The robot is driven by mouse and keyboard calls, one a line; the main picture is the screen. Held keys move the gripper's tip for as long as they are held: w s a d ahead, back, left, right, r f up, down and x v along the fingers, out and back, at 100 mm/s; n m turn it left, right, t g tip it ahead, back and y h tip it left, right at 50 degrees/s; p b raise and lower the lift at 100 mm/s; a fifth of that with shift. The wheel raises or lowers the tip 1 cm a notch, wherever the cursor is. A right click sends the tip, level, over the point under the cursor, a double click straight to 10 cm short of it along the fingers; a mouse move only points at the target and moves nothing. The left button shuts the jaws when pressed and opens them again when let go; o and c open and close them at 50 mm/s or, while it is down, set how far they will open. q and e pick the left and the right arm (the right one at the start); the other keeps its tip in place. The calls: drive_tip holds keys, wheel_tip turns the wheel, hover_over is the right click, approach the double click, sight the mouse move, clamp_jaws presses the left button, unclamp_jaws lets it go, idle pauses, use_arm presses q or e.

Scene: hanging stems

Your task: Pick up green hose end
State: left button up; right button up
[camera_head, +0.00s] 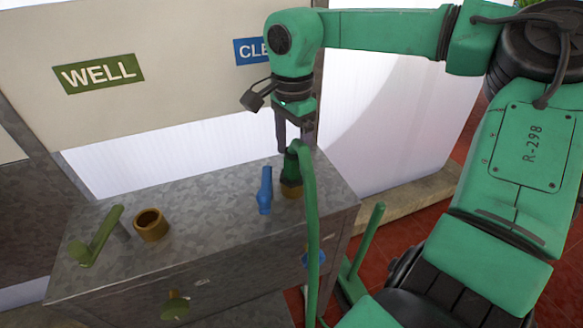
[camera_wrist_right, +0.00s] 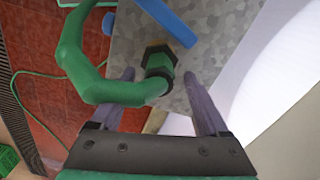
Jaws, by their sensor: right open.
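The green hose end (camera_head: 291,166) stands on the metal cabinet top at its right part, over a brass ring (camera_head: 291,190). Its green hose (camera_head: 311,225) bends over and hangs down past the cabinet's front. My right gripper (camera_head: 295,143) is open and points down just above the hose end. In the right wrist view the hose end (camera_wrist_right: 158,62) shows as a dark green hexagonal fitting between the fingertips of my right gripper (camera_wrist_right: 158,77), with a finger on each side and gaps visible. My left gripper is not in view.
Another brass ring (camera_head: 151,226) and an olive-green handle piece (camera_head: 95,238) are at the left of the cabinet top (camera_head: 210,215). A wall panel with a WELL sign (camera_head: 98,74) stands behind.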

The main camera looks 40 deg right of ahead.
sight(293, 164)
wheel_tip(293, 164, down, 4)
drive_tip(key=shift+r, duration=0.15)
clamp_jaws()
drive_tip(key=shift+r, duration=0.1)
